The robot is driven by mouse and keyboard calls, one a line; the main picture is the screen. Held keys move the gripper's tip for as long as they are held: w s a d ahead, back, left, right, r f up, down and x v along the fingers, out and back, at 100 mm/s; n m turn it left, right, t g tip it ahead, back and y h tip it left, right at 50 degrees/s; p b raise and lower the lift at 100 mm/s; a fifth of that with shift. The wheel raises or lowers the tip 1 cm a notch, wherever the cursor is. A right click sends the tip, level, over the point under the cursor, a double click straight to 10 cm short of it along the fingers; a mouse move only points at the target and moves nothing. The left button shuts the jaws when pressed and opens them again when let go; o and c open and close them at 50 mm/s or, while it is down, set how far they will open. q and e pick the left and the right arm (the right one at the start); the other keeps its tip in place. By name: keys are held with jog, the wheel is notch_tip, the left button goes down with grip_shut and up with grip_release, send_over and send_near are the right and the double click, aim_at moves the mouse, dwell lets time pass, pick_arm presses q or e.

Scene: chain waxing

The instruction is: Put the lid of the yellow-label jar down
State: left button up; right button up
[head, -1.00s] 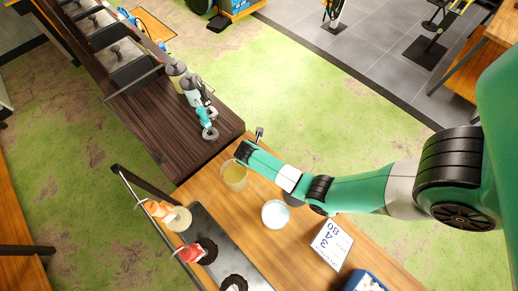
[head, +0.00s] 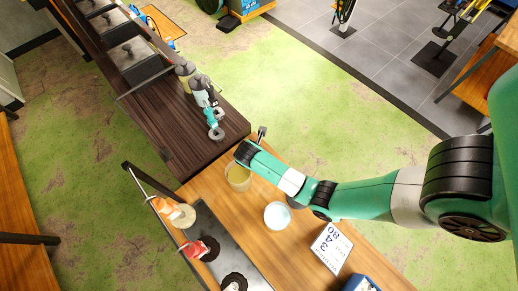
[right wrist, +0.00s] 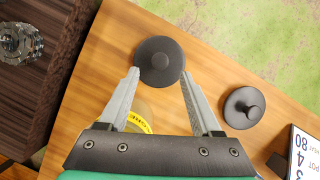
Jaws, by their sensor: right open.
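The yellow-label jar (head: 238,178) stands uncovered on the wooden bench in the head view. Its yellow label also shows in the right wrist view (right wrist: 139,122), mostly hidden below my gripper. A dark round lid with a knob (right wrist: 159,62) lies knob up between and just past the fingertips of my right gripper (right wrist: 159,74). The fingers are spread, one on each side of it; whether they touch its rim I cannot tell. A second dark knobbed lid (right wrist: 244,107) lies to the right. In the head view my right arm hides both lids. My left gripper is not in view.
A second open jar with pale contents (head: 277,215) stands on the bench. A numbered card (head: 331,247) and a blue box (head: 362,283) are nearer the front. A grey tray (head: 228,250) lies at left. A dark counter (head: 185,130) holds several bottles and tools.

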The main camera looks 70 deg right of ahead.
jog(key=v, duration=0.6)
jog(key=shift+r+p, duration=0.15)
jog(key=shift+p, duration=0.25)
jog(key=shift+a, duration=0.1)
